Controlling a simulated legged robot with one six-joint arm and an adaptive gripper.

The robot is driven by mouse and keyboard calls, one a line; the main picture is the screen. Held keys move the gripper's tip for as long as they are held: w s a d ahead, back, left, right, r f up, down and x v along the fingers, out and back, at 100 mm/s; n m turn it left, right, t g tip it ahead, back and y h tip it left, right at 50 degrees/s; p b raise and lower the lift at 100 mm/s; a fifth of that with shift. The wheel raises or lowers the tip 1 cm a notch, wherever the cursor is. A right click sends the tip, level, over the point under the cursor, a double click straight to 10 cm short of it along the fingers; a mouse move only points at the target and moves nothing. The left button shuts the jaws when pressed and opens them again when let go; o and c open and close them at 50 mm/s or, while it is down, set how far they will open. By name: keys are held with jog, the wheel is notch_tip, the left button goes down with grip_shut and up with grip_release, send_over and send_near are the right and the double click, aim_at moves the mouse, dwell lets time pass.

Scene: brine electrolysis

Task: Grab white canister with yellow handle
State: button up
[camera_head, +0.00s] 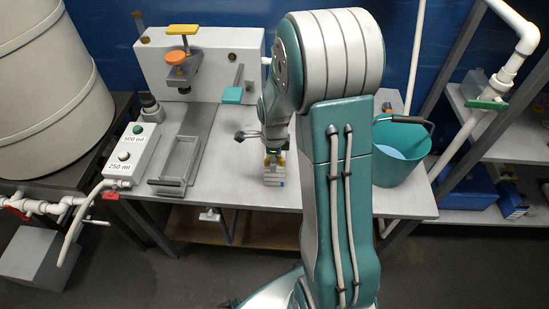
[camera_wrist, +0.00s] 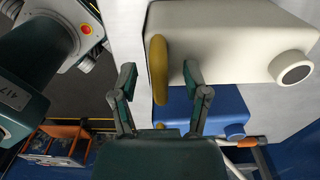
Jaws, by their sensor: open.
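The white canister (camera_wrist: 225,38) fills the upper right of the wrist view, with a round grey cap at its right end. Its yellow handle (camera_wrist: 159,70) is a curved bar at its left end. My gripper (camera_wrist: 158,76) is open, one finger on each side of the handle in the picture. No finger visibly touches the handle, but I cannot tell the depth between them. In the head view my arm hides most of the gripper area. A small pale object with yellow parts (camera_head: 274,178) shows below the wrist, too small to identify surely.
A blue canister (camera_wrist: 215,108) lies close beside the white one. A teal bucket (camera_head: 402,150) stands on the table right of my arm. The table's front edge is near.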

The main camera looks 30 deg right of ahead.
jog(key=shift+d, duration=0.15)
jog(key=shift+c, duration=1.3)
jog(key=shift+d, duration=0.1)
jog(key=c, duration=0.6)
grip_shut()
jog(key=shift+a+r, duration=0.1)
jog(key=shift+a, duration=0.15)
